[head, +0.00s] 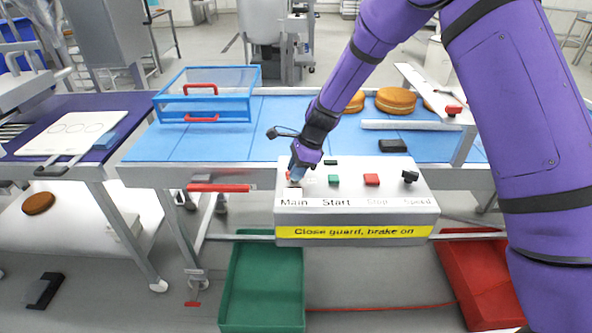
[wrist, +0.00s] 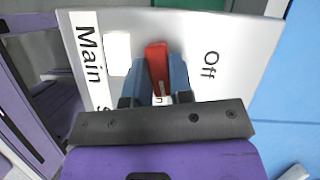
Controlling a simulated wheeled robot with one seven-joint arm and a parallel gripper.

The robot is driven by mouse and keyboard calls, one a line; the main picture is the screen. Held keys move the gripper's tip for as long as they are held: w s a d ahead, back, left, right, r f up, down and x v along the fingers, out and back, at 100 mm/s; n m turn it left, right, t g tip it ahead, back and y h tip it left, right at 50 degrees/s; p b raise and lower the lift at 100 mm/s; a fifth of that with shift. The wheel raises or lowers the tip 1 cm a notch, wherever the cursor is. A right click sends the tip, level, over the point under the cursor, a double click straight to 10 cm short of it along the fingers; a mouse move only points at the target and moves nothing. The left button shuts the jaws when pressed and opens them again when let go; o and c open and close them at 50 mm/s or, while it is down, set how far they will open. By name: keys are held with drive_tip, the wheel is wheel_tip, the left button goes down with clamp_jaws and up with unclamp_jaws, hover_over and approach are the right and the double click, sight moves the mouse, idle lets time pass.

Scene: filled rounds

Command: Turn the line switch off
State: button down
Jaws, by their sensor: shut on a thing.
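The control box (head: 360,225) stands at the front edge of the conveyor, with knobs above the labels Main, Start, Stop and Speed. The red main switch handle (wrist: 157,62) shows in the wrist view between the words Main and Off. My gripper (head: 296,176) is at the Main end of the box. In the wrist view its blue fingers (wrist: 159,78) are shut on the red handle, one on each side. The fingers partly cover a label below the handle. In the head view my gripper hides most of the handle, and I cannot tell its exact setting.
Green Start (head: 333,180) and red Stop (head: 371,180) buttons and a black Speed knob (head: 410,176) are close by to the right. A blue-framed guard (head: 208,94) stands on the blue belt behind. Filled rounds (head: 396,101) lie further right. Green (head: 262,285) and red crates (head: 485,275) are below.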

drive_tip(key=n, duration=0.2)
drive_tip(key=n+g, duration=0.1)
drive_tip(key=n, duration=0.1)
drive_tip(key=shift+w+n+g+h, duration=0.1)
drive_tip(key=shift+n+g+h, duration=0.2)
drive_tip(key=shift+h, duration=0.1)
drive_tip(key=n+g, duration=0.1)
drive_tip(key=n, duration=0.2)
drive_tip(key=shift+n+h, duration=0.4)
drive_tip(key=n+h, duration=0.1)
drive_tip(key=n, duration=0.2)
drive_tip(key=shift+w+a+g, duration=0.1)
drive_tip(key=shift+a+g, duration=0.05)
drive_tip(key=shift+g, duration=0.25)
drive_tip(key=shift+n+h, duration=0.8)
drive_tip(key=shift+n, duration=1.2)
drive_tip(key=c, duration=1)
unclamp_jaws()
drive_tip(key=shift+r, duration=0.1)
drive_tip(key=v, duration=1)
drive_tip(key=shift+w+r, duration=0.25)
drive_tip(key=shift+r, duration=0.05)
